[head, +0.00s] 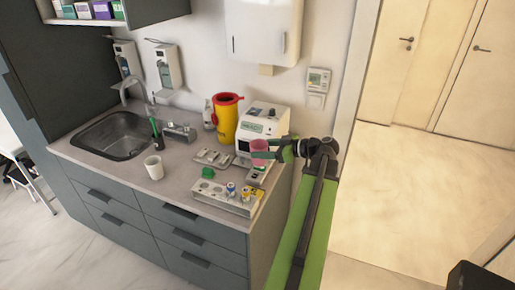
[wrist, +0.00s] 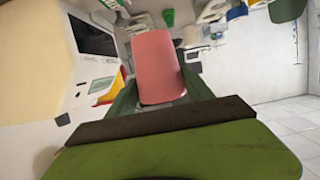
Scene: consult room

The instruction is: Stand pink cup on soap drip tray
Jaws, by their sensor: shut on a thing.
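The pink cup (head: 260,148) is held above the right part of the counter, in front of the white desktop device. In the wrist view the pink cup (wrist: 157,65) sits between the green jaws. My gripper (head: 272,153) is shut on it, and the cup looks clear of the counter. Two soap dispensers (head: 168,67) hang on the wall behind the sink, and a small grey metal piece (head: 180,132) stands on the counter below the right one; I cannot tell whether that is the tray.
A white cup (head: 154,168) stands at the front of the counter (head: 180,180), right of the sink (head: 112,136). A yellow bin with a red lid (head: 226,122), a white device (head: 266,116), a grey tray (head: 213,158) and a vial rack (head: 225,198) crowd the right side.

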